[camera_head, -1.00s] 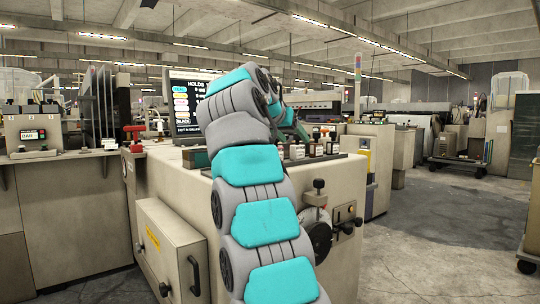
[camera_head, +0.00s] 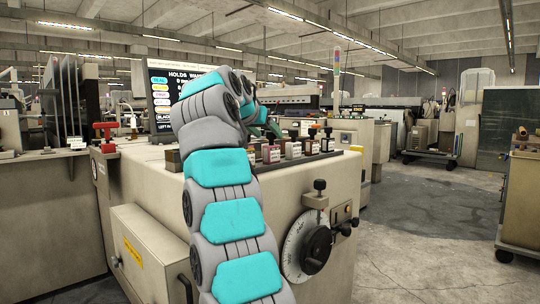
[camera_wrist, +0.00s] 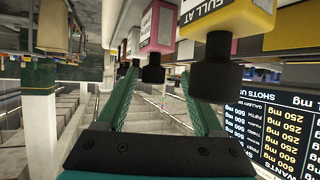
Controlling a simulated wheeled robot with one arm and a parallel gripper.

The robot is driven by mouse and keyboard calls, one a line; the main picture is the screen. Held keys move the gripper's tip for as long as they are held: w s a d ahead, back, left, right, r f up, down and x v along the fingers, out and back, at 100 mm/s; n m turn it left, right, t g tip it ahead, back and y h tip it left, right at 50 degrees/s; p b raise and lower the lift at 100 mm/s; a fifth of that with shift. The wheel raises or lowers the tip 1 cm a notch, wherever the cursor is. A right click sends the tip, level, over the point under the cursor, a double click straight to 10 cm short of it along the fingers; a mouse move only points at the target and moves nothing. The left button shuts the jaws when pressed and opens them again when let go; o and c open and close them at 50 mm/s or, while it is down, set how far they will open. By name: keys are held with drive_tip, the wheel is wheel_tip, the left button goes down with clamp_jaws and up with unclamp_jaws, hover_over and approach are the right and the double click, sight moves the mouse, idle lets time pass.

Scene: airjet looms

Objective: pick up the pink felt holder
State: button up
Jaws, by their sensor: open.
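The pink holder (camera_wrist: 159,28) shows in the wrist view at the top centre, with a white label and a black knob that points down in this picture. My gripper (camera_wrist: 158,74) is open, its two green fingers spread to either side of the knob in the picture. I cannot tell whether the knob lies between the fingers or beyond them; no contact shows. A yellow holder (camera_wrist: 235,18) with a black knob is just right of the pink one. In the head view my arm hides most of the gripper, and I cannot tell which holder there is pink.
Several labelled holders with dark knobs, one of them here (camera_head: 293,148), stand in a row on the machine top (camera_head: 150,170). A screen (camera_head: 160,95) with a list stands behind my arm; it also shows in the wrist view (camera_wrist: 275,135). Open floor (camera_head: 415,215) lies to the right.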

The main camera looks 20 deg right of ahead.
drive_tip(key=x, duration=0.5)
drive_tip(key=shift+s+d+f, duration=0.1)
drive_tip(key=shift+s+d, duration=0.15)
clamp_jaws()
idle(0.4)
